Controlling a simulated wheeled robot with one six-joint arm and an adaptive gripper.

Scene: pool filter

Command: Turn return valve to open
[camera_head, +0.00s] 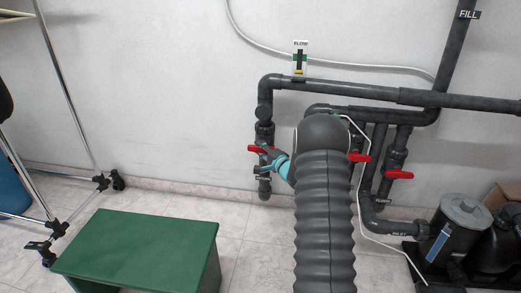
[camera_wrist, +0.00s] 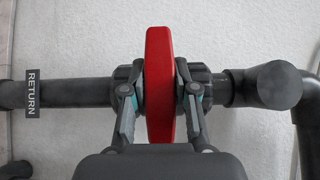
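The return valve's red handle (camera_wrist: 160,88) stands upright in the wrist view, crosswise to its dark grey pipe (camera_wrist: 72,94), which carries a RETURN label (camera_wrist: 31,94). My gripper (camera_wrist: 160,96) has one finger on each side of the handle. A narrow gap seems to show between the fingers and the handle, so the gripper looks open around it. In the head view the handle (camera_head: 257,149) lies across the leftmost vertical pipe, with the teal-trimmed gripper (camera_head: 272,158) at it. The gripper and arm hide part of the handle and valve there.
Two other red valve handles (camera_head: 359,158) (camera_head: 399,174) sit right of my arm. A FLOW sign (camera_head: 300,58) hangs above the pipes. A green bench (camera_head: 140,245) stands at front left, a metal rack (camera_head: 70,90) behind it. A pump with a grey strainer pot (camera_head: 455,225) stands right.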

